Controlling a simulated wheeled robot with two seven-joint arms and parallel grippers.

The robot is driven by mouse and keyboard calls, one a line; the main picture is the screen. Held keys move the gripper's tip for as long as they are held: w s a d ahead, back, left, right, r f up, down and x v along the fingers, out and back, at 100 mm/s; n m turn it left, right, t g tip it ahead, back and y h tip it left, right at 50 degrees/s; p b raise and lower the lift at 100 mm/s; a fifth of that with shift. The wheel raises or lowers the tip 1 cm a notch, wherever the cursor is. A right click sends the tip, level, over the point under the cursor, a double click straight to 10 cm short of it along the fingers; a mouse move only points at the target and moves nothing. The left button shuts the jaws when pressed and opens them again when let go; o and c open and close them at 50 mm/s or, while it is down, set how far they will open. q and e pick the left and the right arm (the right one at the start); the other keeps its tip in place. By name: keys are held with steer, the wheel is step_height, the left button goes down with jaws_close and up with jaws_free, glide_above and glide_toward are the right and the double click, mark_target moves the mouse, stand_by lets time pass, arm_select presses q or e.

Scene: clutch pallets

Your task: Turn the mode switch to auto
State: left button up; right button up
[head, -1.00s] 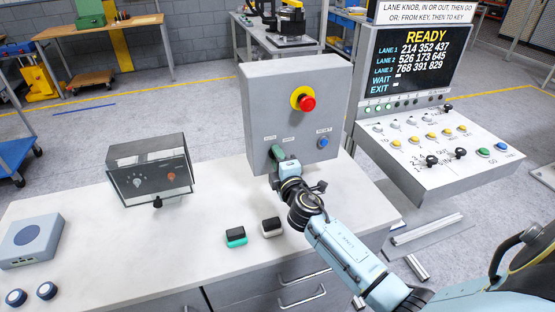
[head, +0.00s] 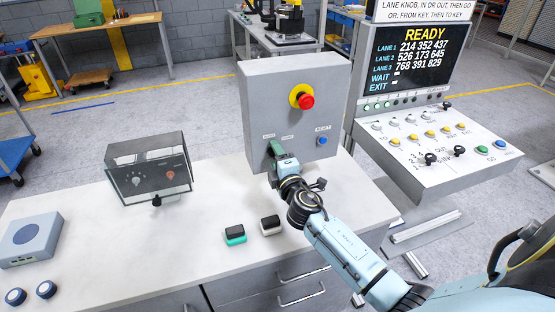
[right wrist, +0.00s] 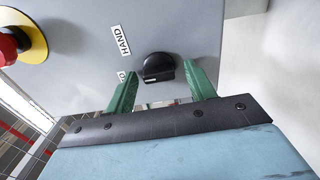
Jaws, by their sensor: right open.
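The mode switch is a black round knob (right wrist: 158,67) on the face of the grey control box (head: 330,88). In the right wrist view it sits between the green fingers of my right gripper (right wrist: 160,80), with a gap on each side. A HAND label (right wrist: 122,40) is near the knob, and a second label is partly hidden behind a finger. In the head view my right gripper (head: 277,150) is at the lower left of the box face and hides the knob. It is open and holds nothing. My left gripper is not in view.
A red emergency button (head: 306,101) and a blue reset button (head: 322,141) are on the same face. A clear-covered box (head: 150,170) stands left on the white bench (head: 90,240). A control console (head: 430,160) stands to the right.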

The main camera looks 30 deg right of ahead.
steer(key=b+v, duration=0.1)
steer(key=v, duration=1.2)
steer(key=shift+s, duration=0.2)
steer(key=shift+a, duration=0.1)
